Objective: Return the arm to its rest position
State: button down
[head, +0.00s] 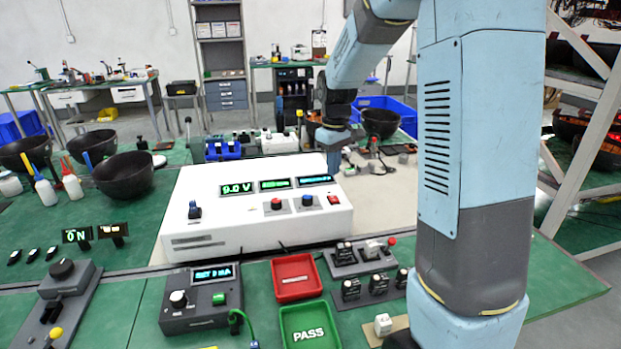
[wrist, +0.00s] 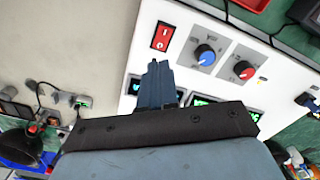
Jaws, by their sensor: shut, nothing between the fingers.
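My arm reaches out from the right, over the bench and past the white instrument box (head: 250,238). My gripper (head: 334,165) points down at the box's far right end in the head view. In the wrist view my gripper (wrist: 157,72) has its fingers together with nothing between them. The wrist view shows the box from above, with a red switch (wrist: 162,37), a blue knob (wrist: 205,54) and a red knob (wrist: 243,70) close to the fingers. I cannot tell the exact height of the fingertips above the box.
A red tray (head: 296,279), a green PASS tray (head: 309,328) and a dark meter box (head: 201,301) stand in front of the white box. Black bowls (head: 124,176) stand at left. Another bowl (head: 381,123) and a blue crate (head: 405,112) lie behind. A metal rack (head: 580,130) stands at right.

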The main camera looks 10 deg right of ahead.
jog(key=s+r+m+t, duration=0.3)
jog(key=s+r, duration=0.7)
jog(key=s, duration=0.3)
jog(key=s+r+m+t, duration=0.2)
jog(key=s+m, duration=0.1)
jog(key=s, duration=1.2)
jog(key=shift+s+d+r+t, duration=0.15)
jog(key=shift+r+t, duration=0.15)
jog(key=shift+r, duration=0.05)
